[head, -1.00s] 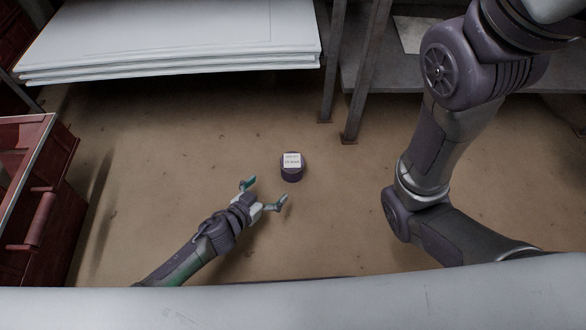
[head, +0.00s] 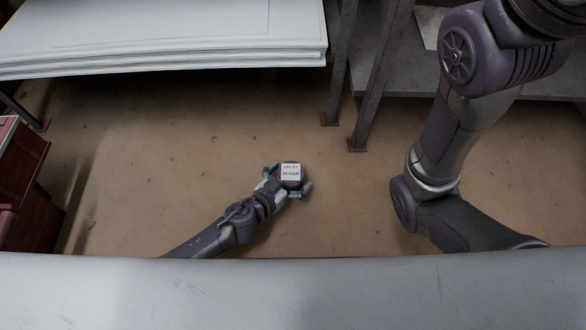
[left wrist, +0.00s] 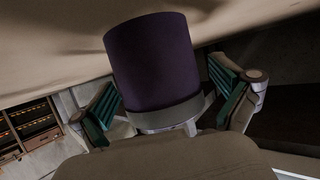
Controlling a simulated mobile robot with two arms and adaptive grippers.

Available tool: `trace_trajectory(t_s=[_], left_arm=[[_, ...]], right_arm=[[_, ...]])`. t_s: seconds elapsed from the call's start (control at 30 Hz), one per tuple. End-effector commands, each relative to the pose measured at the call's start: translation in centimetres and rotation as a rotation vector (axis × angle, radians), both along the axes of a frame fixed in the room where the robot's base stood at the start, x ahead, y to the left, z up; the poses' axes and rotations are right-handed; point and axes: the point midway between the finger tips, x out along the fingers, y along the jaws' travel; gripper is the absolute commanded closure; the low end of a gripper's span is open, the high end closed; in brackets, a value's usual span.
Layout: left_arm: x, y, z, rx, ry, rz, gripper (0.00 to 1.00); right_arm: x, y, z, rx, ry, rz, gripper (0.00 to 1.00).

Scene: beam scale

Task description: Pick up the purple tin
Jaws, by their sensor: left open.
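The purple tin (head: 291,175) stands on the brown floor in the middle of the head view, with a white printed label on its top. My left gripper (head: 287,181) is around it, with one finger on each side. In the left wrist view the tin (left wrist: 152,62) is a dark purple cylinder with a grey band at its near end. The open fingers of the left gripper (left wrist: 170,106) flank it, with a visible gap on the right side. My right arm shows at the right of the head view, but its gripper is out of view.
White stacked panels (head: 160,45) lie at the upper left. Metal posts (head: 378,85) and a grey shelf (head: 440,75) stand behind to the right. A pale surface (head: 290,290) crosses the front. The floor around the tin is clear.

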Motion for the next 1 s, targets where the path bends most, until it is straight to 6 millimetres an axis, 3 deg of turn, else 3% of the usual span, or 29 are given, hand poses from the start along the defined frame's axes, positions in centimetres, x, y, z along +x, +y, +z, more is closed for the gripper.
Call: trace_trajectory(t_s=[0.23,0.7,1.0], left_arm=[[-0.03,-0.04,-0.01,0.0,0.0,0.001,0.02],[0.02,-0.06,0.07,-0.002,-0.001,0.0,0.77],[0.07,-0.01,0.3,-0.001,0.0,0.0,0.77]], right_arm=[[-0.12,-0.03,-0.03,0.001,-0.003,0.001,0.6],[-0.29,-0.09,-0.06,0.001,-0.006,0.001,0.6],[-0.23,-0.09,0.2,0.002,-0.004,0.001,0.6]])
